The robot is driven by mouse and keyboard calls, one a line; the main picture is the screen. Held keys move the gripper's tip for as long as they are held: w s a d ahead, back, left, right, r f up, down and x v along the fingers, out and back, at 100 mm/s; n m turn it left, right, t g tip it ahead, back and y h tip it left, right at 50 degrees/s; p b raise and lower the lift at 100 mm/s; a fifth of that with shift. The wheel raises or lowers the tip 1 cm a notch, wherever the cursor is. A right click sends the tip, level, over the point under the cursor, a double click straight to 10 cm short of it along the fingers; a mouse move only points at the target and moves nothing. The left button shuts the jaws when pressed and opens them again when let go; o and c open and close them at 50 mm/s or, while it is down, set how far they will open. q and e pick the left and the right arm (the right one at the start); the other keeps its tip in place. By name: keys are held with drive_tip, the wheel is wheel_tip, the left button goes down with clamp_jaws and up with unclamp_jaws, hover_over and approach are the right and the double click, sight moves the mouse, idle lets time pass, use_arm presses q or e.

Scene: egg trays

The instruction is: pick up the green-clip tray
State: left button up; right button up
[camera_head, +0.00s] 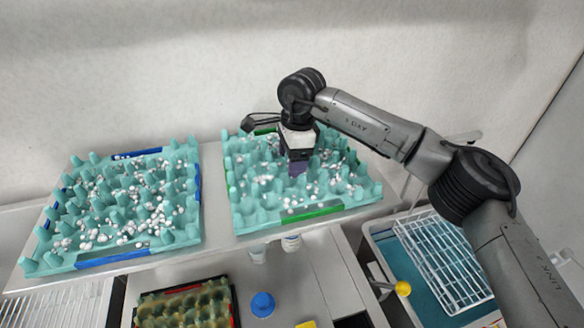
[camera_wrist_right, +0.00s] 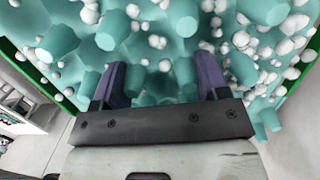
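The green-clip tray is a teal egg tray (camera_head: 245,218) with pegs and many small white balls, on the right of the shelf. A green clip (camera_head: 312,212) runs along its front edge, and another green strip shows at its back edge. My right gripper (camera_head: 298,168) points down over the middle of this tray. In the right wrist view its two purple fingers (camera_wrist_right: 162,85) are spread apart above the tray's teal pegs (camera_wrist_right: 180,20), with nothing clearly held between them. Green edges (camera_wrist_right: 35,75) show at both sides there. My left gripper is not in view.
A similar teal tray with blue clips (camera_head: 125,257) stands to the left on the same shelf, with a narrow gap between. Below are a dark crate (camera_head: 235,300), a blue round object (camera_head: 262,304), a yellow ball (camera_head: 403,288) and a white wire rack (camera_head: 445,262).

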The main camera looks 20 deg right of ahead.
drive_tip(key=c, duration=0.4)
drive_tip(key=shift+c, duration=0.4)
drive_tip(key=shift+r, duration=0.1)
